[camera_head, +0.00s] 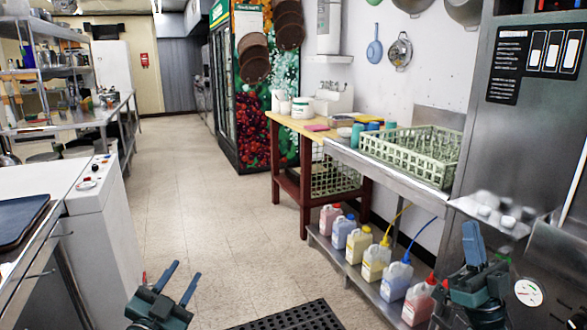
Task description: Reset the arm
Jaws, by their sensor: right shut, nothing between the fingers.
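My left gripper (182,276) shows at the bottom of the head view, left of centre. Its two blue fingers stand apart, with nothing seen between them, over the tiled floor. My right gripper (472,232) shows at the lower right, its blue fingers together and holding nothing. It is in front of the steel counter and the jugs on the low shelf, and hides part of them. Both grippers point up and away from me.
A steel counter (397,172) on the right bears a green dish rack (410,165). Several chemical jugs (376,261) stand on the shelf below. A white machine (108,240) and a dark tray (20,222) are at left. The floor aisle (200,190) is clear, with a black mat (290,318) near.

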